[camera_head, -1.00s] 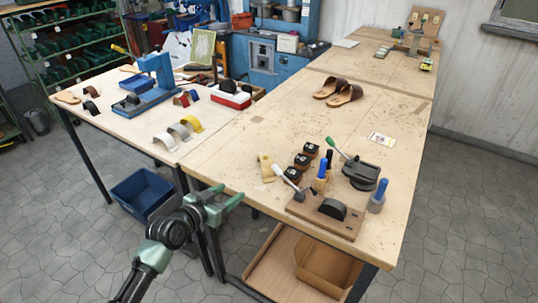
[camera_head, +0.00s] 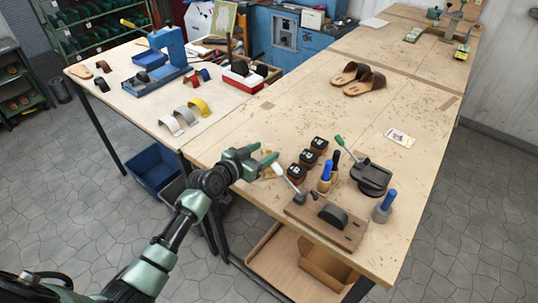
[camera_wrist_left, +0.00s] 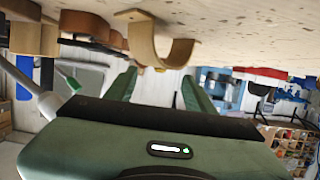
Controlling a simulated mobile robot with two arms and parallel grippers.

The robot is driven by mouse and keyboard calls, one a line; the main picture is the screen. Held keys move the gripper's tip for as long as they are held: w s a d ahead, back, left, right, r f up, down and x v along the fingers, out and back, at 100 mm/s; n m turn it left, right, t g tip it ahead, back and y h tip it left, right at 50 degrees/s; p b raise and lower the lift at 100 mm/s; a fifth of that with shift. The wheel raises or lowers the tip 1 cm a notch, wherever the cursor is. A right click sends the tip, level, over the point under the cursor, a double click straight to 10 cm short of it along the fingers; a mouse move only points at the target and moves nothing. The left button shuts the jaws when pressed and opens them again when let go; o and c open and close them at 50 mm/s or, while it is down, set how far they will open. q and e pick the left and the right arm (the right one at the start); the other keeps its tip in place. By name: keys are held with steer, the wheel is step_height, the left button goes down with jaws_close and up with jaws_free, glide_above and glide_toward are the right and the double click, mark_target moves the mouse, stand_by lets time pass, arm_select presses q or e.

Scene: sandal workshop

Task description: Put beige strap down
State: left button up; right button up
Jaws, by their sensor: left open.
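The beige strap (camera_wrist_left: 155,42) is a curved, arch-shaped band. In the left wrist view, which is turned upside down, it sits at the work table's surface, just past the fingertips. In the head view it is mostly hidden behind my left gripper (camera_head: 267,156). That gripper is open, at the near left edge of the table, beside the black-topped blocks. In the left wrist view its two green fingers (camera_wrist_left: 159,80) are spread, with nothing clearly held between them. The strap appears apart from the fingers. My right gripper is not in view.
Right of my left gripper are black-topped blocks (camera_head: 298,173), a blue-handled tool (camera_head: 326,175), a board with a lever (camera_head: 330,219) and a dark press (camera_head: 370,178). Brown sandals (camera_head: 364,80) lie farther back. A yellow strap (camera_head: 199,106) stands on the left table. The table's middle is clear.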

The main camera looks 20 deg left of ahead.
mark_target(269, 150)
arm_select(q)
steer(key=x, duration=0.2)
steer(key=shift+w, duration=0.25)
steer(key=shift+w+d+f, duration=0.15)
steer(key=shift+w+d, duration=0.05)
steer(key=shift+w, duration=0.05)
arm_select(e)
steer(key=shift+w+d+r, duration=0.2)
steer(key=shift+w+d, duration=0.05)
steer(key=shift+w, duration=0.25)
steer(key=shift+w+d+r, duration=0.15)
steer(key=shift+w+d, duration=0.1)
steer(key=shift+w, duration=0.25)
